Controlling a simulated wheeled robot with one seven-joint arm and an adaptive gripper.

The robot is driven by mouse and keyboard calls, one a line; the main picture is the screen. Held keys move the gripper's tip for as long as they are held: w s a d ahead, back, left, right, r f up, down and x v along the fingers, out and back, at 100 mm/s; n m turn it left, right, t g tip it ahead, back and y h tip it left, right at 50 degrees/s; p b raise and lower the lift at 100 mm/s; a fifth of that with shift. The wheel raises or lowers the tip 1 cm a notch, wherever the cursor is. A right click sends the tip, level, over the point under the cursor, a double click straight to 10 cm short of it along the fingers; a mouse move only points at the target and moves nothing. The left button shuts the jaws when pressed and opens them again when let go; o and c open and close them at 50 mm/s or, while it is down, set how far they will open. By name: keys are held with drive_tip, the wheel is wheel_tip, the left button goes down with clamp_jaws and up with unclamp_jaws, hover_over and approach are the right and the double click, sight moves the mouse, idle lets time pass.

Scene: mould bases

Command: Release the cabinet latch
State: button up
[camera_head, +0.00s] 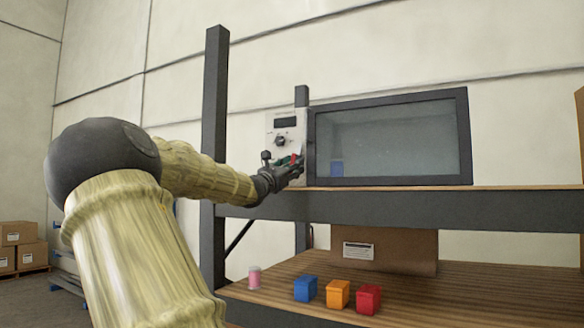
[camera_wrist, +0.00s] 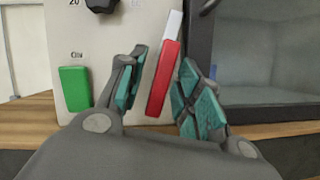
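The cabinet (camera_head: 388,92) stands on the upper shelf, with a dark-framed glass door that looks closed. Its pale control panel (camera_head: 286,122) is on the left side. In the wrist view, a tilted red latch piece (camera_wrist: 164,80) with a white upper end is on the panel, beside the door frame. My gripper (camera_head: 297,167) is in front of the panel's lower part. In the wrist view my gripper (camera_wrist: 163,68) is open, with one teal-padded finger on each side of the red piece. A gap shows on the left; contact on the right is unclear.
A green button (camera_wrist: 75,89) and a black knob (camera_wrist: 101,4) are on the panel. A blue block (camera_head: 337,168) shows behind the glass. Blue (camera_head: 305,288), orange (camera_head: 338,293) and red (camera_head: 368,298) boxes and a pink spool (camera_head: 254,277) stand on the lower shelf.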

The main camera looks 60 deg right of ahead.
clamp_jaws()
drive_tip(key=shift+f, duration=0.1)
drive_tip(key=shift+s+f+n+t+b, duration=0.15)
drive_tip(key=shift+n+t+b, duration=0.35)
drive_tip(key=shift+b, duration=0.65)
drive_tip(key=n+t+b, duration=0.1)
drive_tip(key=n+b, duration=0.1)
drive_tip(key=b, duration=0.1)
drive_tip(key=shift+s, duration=0.2)
drive_tip(key=shift+s+r+n+b, duration=0.1)
drive_tip(key=shift+r+n+b, duration=0.15)
drive_tip(key=shift+n+b, duration=0.45)
drive_tip(key=shift+o, duration=1)
unclamp_jaws()
